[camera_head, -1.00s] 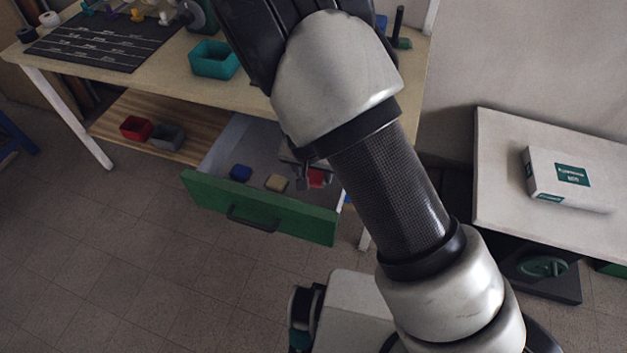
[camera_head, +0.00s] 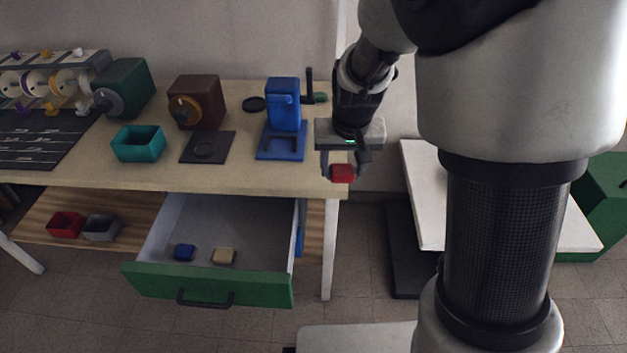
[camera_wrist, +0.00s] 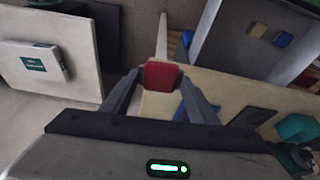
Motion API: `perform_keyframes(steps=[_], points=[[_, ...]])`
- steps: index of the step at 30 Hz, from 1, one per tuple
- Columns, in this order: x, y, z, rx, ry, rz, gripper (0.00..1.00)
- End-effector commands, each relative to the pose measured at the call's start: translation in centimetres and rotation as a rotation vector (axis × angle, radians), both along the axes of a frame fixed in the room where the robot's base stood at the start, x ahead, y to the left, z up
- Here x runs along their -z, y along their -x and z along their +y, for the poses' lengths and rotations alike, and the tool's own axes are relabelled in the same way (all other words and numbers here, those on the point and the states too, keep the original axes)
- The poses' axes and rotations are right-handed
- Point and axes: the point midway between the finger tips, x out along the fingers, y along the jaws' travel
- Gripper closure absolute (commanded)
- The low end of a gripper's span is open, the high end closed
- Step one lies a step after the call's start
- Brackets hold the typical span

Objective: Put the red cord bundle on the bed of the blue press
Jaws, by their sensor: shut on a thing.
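The red cord bundle (camera_head: 342,173) is a small red block between the fingers of my gripper (camera_head: 343,165). My gripper is shut on it and holds it in the air by the right front corner of the workbench. In the wrist view the bundle (camera_wrist: 161,76) sits between the two fingertips. The blue press (camera_head: 284,105) stands on the bench to the left of my gripper. Its flat bed (camera_head: 281,154) is at its front and looks empty. A blue edge beside a finger in the wrist view may be part of the press.
An open green-fronted drawer (camera_head: 208,283) below the bench holds a blue bundle (camera_head: 184,252) and a beige bundle (camera_head: 223,256). A brown machine (camera_head: 197,102), a dark plate (camera_head: 208,148) and a teal bin (camera_head: 138,143) stand left of the press. A dark upright handle (camera_head: 309,82) stands behind it.

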Motion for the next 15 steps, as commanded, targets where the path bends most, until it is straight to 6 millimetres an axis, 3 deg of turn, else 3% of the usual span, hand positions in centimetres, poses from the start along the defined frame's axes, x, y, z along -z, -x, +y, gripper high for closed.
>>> perform_keyframes(steps=[5,11,15], points=[[-1.7,-1.5,-2.2,0.005,0.014,-0.009,0.67],[-1.8,-4.8,0.1,0.014,0.029,-0.010,0.67],[-1.2,-7.0,2.7,0.024,0.033,-0.012,0.67]])
